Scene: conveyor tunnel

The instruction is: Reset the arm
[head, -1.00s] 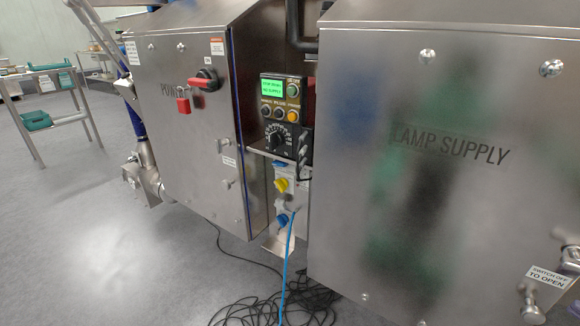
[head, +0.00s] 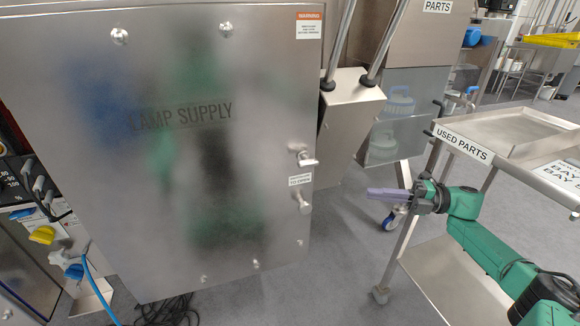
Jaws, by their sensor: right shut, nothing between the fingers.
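My right gripper (head: 385,195) shows at the right of the head view, at the end of my green arm (head: 482,245). Its purple-grey fingers point left and lie together, with nothing between them. It is in front of the used-parts trolley, to the right of the lamp supply cabinet (head: 165,180) and apart from its door. My left gripper is not in view.
The steel trolley (head: 470,150) labelled "USED PARTS" stands at the right, with a lower shelf (head: 440,275). The lamp supply door has two handles (head: 303,159) on its right edge. Black cables (head: 165,312) lie on the floor at the lower left.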

